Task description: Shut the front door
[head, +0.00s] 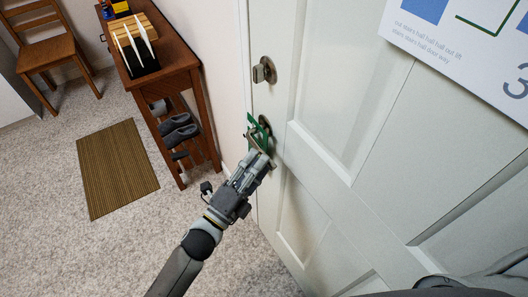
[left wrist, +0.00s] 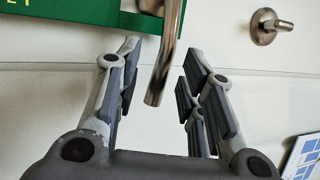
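The white front door (head: 330,100) fills the right side of the head view. I cannot tell whether it is fully in its frame or ajar. A metal lever handle (left wrist: 167,50) sits on the door, with a green sign (head: 255,132) hanging at it; the sign (left wrist: 60,15) also shows in the left wrist view. My left gripper (head: 261,152) is at the handle. In the left wrist view the left gripper (left wrist: 160,80) is open, with the lever's end between its spread fingers and gaps on both sides. My right gripper is not in view.
A deadbolt knob (head: 263,70) is above the handle. A poster (head: 470,40) is on the door's upper part. A wooden console table (head: 180,58) with shoes below stands along the wall to the left. A striped mat (head: 117,168) and a chair (head: 48,50) are on the carpet.

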